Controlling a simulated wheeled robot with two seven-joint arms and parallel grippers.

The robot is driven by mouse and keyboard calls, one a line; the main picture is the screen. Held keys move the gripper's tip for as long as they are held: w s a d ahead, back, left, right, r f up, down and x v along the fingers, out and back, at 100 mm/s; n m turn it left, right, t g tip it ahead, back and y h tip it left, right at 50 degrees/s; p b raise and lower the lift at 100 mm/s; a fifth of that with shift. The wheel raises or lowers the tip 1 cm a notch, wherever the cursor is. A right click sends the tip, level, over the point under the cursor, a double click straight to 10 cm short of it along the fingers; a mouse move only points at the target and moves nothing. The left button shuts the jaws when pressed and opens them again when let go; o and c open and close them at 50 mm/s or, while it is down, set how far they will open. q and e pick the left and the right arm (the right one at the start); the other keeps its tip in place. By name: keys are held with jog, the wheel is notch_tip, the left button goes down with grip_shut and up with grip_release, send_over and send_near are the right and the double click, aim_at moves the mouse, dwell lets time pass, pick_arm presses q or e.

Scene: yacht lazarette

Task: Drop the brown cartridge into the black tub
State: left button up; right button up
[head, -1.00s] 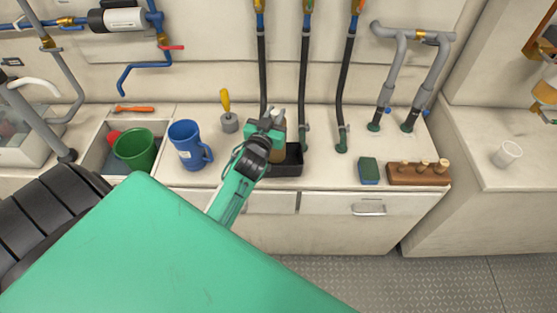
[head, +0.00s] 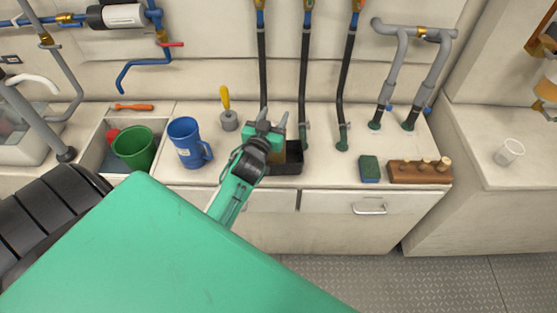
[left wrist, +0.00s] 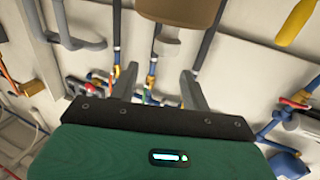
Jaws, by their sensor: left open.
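The black tub (head: 286,169) stands on the worktop near its front edge, partly hidden behind my left gripper. The brown cartridge (head: 272,156) shows only in part below the gripper, at the tub's left side; its lower end is hidden, so I cannot tell whether it rests on the tub floor. My left gripper (head: 273,118) is above the tub with its fingers apart. In the left wrist view the tan and brown cartridge (left wrist: 168,42) is beyond the spread fingertips (left wrist: 160,78), clear of them. My right gripper is not in view.
A blue mug (head: 187,143) and a green cup (head: 134,148) in an open recess are to the left. A yellow-handled tool (head: 227,112) stands behind. Black hoses (head: 303,85) hang at the wall. A sponge (head: 369,169) and wooden peg block (head: 419,173) are to the right.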

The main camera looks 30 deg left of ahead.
pick_arm(q)
jog(key=b+v, duration=0.3)
jog(key=v, duration=0.9)
jog(key=shift+s, duration=0.3)
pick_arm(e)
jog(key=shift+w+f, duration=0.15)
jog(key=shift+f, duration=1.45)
pick_arm(q)
jog(key=shift+d, duration=0.1)
